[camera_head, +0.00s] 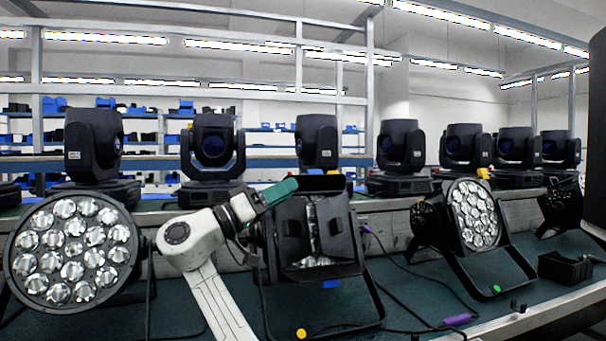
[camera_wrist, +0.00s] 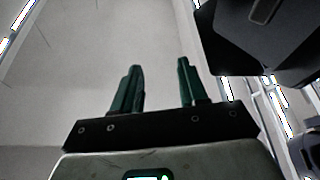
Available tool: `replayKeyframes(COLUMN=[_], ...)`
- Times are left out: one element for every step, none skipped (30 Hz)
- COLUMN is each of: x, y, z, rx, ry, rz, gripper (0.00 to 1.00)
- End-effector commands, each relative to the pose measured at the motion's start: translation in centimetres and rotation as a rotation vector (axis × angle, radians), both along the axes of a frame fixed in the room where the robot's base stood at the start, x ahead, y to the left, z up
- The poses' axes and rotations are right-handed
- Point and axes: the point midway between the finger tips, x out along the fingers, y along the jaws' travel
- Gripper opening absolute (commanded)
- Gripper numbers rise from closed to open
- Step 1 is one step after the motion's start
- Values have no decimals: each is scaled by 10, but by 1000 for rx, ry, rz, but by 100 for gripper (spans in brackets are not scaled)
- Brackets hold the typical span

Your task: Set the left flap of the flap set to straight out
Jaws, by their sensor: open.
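The flap set (camera_head: 322,270) is a black frame of flaps on the front of the middle par can. Its left flap (camera_head: 289,232) is a dark panel on the left side, angled inward over part of the lenses. The right flap (camera_head: 340,228) also leans inward, leaving a narrow strip of bright lenses between them. The top flap (camera_head: 322,183) sticks out above. My gripper (camera_head: 283,190) with green fingers is at the upper left corner of the flap set; contact cannot be told. In the wrist view my gripper (camera_wrist: 159,68) is open with nothing between its fingers.
A par can with bare lenses (camera_head: 72,250) stands on the left and another (camera_head: 475,213) on the right. Several moving-head lights (camera_head: 212,145) stand on the shelf behind. Cables and a purple connector (camera_head: 457,320) lie on the green bench. A black form (camera_wrist: 265,35) fills the wrist view's upper right.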

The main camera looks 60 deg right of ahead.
Motion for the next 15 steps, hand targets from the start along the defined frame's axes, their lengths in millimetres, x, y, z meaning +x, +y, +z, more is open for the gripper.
replayKeyframes(x=[-7, -11, -17, -21, -25, -31, -35, -39, -43, -47, -50, -54, -56, -58, -61], y=[4, 6, 8, 10, 12, 15, 17, 18, 20, 22, 23, 25, 26, 27, 29], z=[4, 7, 10, 12, 13, 16, 18, 20, 22, 23, 25, 27, 28, 29, 30], rx=[-2, -3, -3, -3, -2, -2, -2, -2, -1, -2, -2, -1, -1, -1, -1], ry=[-2, -2, -2, -2, -2, -3, -2, -2, -2, -1, -1, -2, -2, -2, -1], rz=[1, 2, 2, 2, 2, 2, 1, 1, 1, 1, 1, 1, 1, 1, 0], gripper=[43, 43, 43, 43, 43, 43, 43, 43, 43, 43, 43, 43, 43, 43, 43])
